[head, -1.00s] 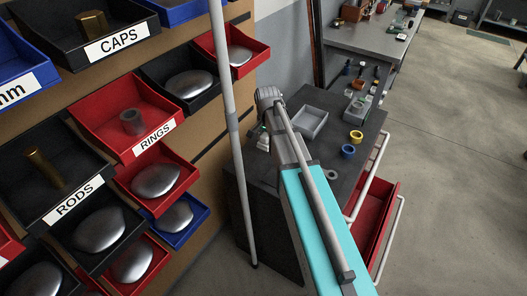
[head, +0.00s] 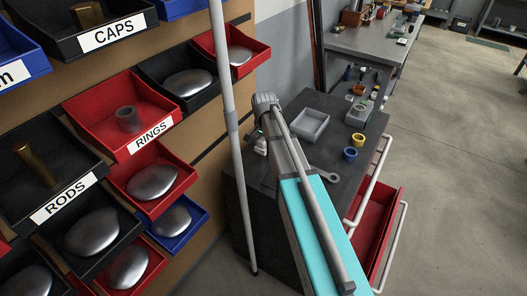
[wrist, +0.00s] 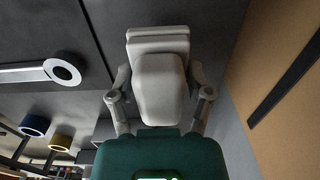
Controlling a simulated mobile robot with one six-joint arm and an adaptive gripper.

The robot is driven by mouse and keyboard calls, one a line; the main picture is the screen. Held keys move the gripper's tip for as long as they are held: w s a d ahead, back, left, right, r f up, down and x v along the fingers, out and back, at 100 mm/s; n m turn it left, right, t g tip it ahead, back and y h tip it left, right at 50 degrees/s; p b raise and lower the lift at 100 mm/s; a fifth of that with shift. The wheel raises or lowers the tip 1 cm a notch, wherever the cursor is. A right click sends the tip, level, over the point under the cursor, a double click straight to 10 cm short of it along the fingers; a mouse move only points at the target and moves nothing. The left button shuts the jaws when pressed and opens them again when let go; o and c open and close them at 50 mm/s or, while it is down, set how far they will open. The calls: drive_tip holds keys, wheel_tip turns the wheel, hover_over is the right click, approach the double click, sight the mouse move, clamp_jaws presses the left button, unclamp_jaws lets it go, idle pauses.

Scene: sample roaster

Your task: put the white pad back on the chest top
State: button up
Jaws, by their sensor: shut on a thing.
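In the wrist view my gripper (wrist: 160,97) is shut on the white pad (wrist: 158,46), a pale block held between the two fingers. The dark chest top (wrist: 45,30) lies behind and below it. In the head view the white pad (head: 261,147) is a small pale shape under the end of my arm, by the left edge of the chest top (head: 347,125). My arm hides part of the gripper and of the chest top there. I cannot tell whether the pad touches the top.
On the chest top are a grey tray (head: 309,125), a wrench (head: 325,173), a blue roll (head: 349,154) and a yellow roll (head: 358,139). A red drawer (head: 375,225) stands open at the chest's right. A grey pole (head: 235,150) and the bin board (head: 207,148) are at left.

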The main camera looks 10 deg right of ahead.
sight(264, 150)
drive_tip(key=shift+f+b, duration=1.1)
drive_tip(key=shift+f, duration=0.3)
drive_tip(key=shift+f, duration=0.15)
drive_tip(key=o, duration=1.2)
wheel_tip(264, 150, up, 12)
drive_tip(key=p, duration=1.2)
drive_tip(key=shift+s, duration=0.15)
